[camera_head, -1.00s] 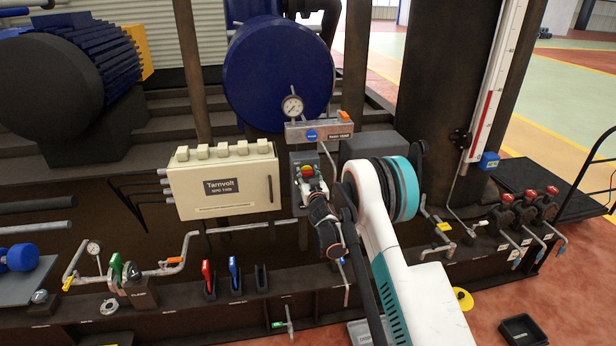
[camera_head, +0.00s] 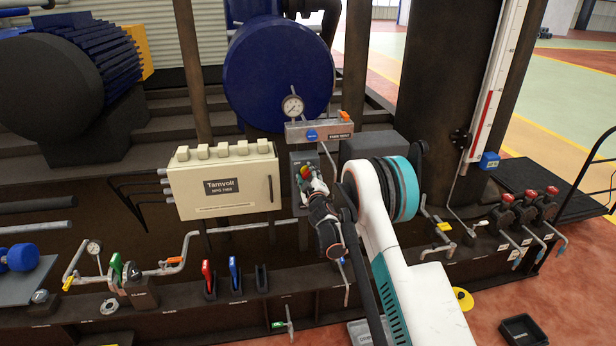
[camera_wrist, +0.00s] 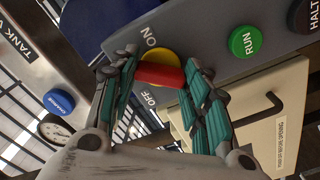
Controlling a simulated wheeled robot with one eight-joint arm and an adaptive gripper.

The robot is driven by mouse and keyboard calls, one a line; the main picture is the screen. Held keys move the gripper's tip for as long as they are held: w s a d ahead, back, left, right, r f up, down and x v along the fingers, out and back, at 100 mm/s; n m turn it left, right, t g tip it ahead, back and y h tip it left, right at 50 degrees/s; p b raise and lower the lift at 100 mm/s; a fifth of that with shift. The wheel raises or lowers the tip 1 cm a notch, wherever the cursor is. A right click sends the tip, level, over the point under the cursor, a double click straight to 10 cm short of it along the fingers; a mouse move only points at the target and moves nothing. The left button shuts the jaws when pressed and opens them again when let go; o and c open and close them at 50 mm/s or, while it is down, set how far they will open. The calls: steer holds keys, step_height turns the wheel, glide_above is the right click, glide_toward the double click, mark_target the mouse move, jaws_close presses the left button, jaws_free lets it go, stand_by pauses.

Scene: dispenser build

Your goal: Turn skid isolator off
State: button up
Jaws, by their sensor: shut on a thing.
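The skid isolator is a red handle (camera_wrist: 160,75) on a yellow disc (camera_wrist: 157,57), set on a grey panel marked ON and OFF. In the wrist view ON is beside the disc's upper left and OFF beside its lower left. My gripper (camera_wrist: 160,82) has its teal-padded fingers on both sides of the red handle, shut on it. The handle lies roughly across the wrist view between the fingers; its exact pointing is partly hidden by them. In the head view my gripper (camera_head: 311,182) is at the grey isolator box (camera_head: 299,159), covering most of the handle.
A green RUN button (camera_wrist: 244,41) and a dark HALT button (camera_wrist: 304,15) are on the same panel. The cream Tarnvolt cabinet (camera_head: 225,205) stands close to the left. A gauge (camera_head: 292,106) and a metal bracket with a blue button (camera_head: 311,135) are just above.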

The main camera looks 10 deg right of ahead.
steer(key=n, duration=0.4)
steer(key=shift+n, duration=0.3)
steer(key=shift+a+n, duration=0.1)
steer(key=shift+n, duration=1.5)
steer(key=shift+f, duration=0.1)
steer(key=o, duration=1.1)
steer(key=shift+c, duration=0.2)
steer(key=s, duration=1.2)
